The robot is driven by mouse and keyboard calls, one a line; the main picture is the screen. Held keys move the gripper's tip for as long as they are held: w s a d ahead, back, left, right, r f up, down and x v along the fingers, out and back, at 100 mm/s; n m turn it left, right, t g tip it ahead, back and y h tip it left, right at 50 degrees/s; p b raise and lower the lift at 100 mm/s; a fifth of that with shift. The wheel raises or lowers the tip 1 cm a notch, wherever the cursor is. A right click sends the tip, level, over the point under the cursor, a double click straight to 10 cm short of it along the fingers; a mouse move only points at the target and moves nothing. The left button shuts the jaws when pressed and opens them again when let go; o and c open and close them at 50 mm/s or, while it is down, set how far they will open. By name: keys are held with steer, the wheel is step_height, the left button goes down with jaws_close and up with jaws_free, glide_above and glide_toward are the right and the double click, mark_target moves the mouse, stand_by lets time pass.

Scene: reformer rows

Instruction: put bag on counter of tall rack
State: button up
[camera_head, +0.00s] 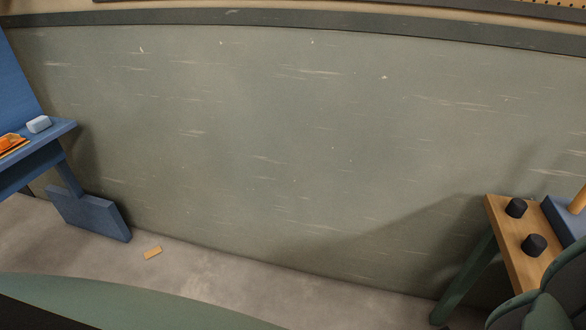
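No thing that I can clearly tell as the bag is in view. A blue stand with a shelf (52,136) is cut off by the left edge; I cannot tell whether it is the tall rack. On its shelf lie a small pale block (39,124) and an orange item with dark and yellow stripes (10,144), partly out of frame. I cannot tell what the orange item is. My gripper does not show in this view.
A wooden-topped bench (508,236) with green legs stands at right, with two black knobs (533,244) and a blue block (565,220). The floor along the wall (270,130) is otherwise clear.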

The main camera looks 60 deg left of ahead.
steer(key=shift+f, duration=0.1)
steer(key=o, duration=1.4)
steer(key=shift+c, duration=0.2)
